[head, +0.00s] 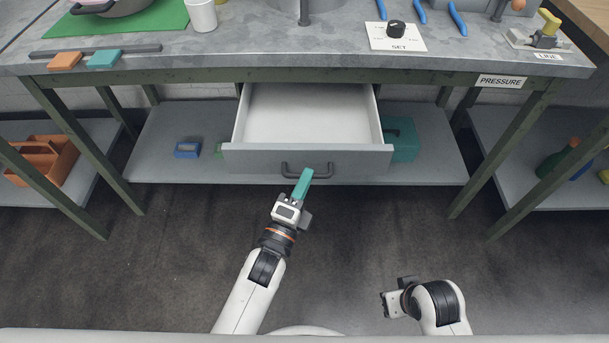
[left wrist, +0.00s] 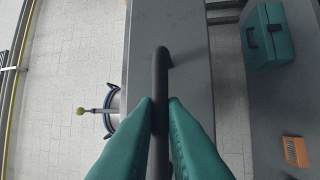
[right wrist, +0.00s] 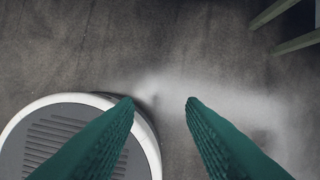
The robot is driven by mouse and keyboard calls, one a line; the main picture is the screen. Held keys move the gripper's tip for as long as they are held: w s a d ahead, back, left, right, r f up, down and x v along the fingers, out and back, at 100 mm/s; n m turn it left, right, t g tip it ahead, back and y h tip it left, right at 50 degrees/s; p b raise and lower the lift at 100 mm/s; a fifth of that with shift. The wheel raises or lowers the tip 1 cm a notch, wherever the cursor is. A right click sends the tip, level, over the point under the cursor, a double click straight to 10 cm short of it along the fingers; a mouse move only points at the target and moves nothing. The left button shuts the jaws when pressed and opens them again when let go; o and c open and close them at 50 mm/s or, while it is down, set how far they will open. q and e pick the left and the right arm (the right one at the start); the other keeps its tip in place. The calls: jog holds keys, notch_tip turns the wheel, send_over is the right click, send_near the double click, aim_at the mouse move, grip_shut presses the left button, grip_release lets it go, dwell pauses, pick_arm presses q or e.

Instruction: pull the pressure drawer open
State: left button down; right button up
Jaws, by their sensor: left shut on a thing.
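The drawer (head: 310,158) under the bench top is pulled out, and its white inside looks empty in the head view. Its grey front carries a dark bar handle (head: 317,168). My left gripper (head: 303,180) has green fingers and is shut on the handle. In the left wrist view the two fingertips (left wrist: 160,104) sit on either side of the handle bar (left wrist: 159,75). A "PRESSURE" label (head: 500,82) is on the bench edge, right of the drawer. My right gripper (right wrist: 161,101) is open and empty above the floor; its fingertips are apart in the right wrist view.
The bench top (head: 270,45) holds a white cup (head: 202,15), a "SET" knob (head: 396,30) and blue-handled tools. A teal toolbox (head: 402,140) and a blue box (head: 187,149) stand on the lower shelf (head: 160,120). Bench legs flank the drawer. The floor in front is clear.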

pick_arm(q)
jog(key=c, duration=1.5)
grip_release()
jog(key=shift+s, duration=0.1)
